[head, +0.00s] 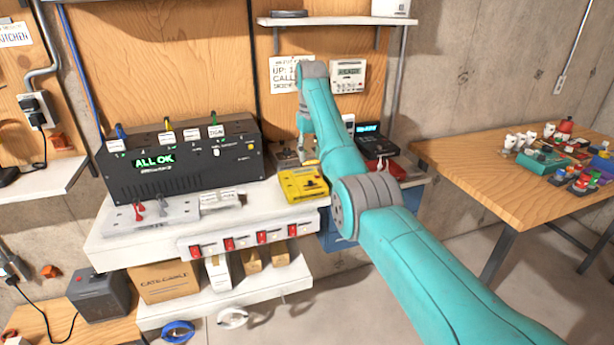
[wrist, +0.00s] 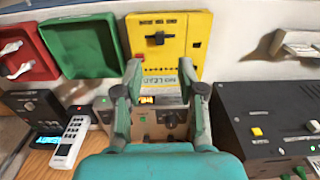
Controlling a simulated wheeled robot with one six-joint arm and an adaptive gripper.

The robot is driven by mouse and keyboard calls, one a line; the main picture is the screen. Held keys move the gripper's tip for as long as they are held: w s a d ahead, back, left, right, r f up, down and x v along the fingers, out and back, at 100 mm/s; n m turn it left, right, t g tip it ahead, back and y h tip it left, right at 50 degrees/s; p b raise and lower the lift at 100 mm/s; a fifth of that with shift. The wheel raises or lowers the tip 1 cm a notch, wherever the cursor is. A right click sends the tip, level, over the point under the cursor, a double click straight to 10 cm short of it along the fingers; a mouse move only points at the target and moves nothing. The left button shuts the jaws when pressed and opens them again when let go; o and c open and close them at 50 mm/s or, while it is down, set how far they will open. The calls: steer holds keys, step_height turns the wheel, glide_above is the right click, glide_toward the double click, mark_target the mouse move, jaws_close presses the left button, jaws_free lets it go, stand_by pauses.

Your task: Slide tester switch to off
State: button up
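The yellow tester (head: 303,186) lies on the white bench in the head view, left of my arm. In the wrist view the tester (wrist: 190,30) is at the top middle, with a black slide switch (wrist: 158,38) on its face and a "NO LEA…" label at its lower part. My gripper (wrist: 160,70) is open and empty; its two fingers are apart, in front of the tester's label end in the picture. The slide switch lies above the fingertips in the picture; I cannot tell whether a finger touches the tester. In the head view my gripper is mostly hidden behind my arm.
A grey box with an orange display (wrist: 155,120) shows between the fingers. A large black "ALL OK" box (head: 180,160) stands left. In the wrist view, a green tray (wrist: 85,45), a red case (wrist: 25,60) and a white remote (wrist: 70,140) are left.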

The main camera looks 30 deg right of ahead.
mark_target(310, 181)
step_height(310, 181, down, 8)
steer(key=shift+f, duration=0.2)
stand_by(0.3)
jaws_close()
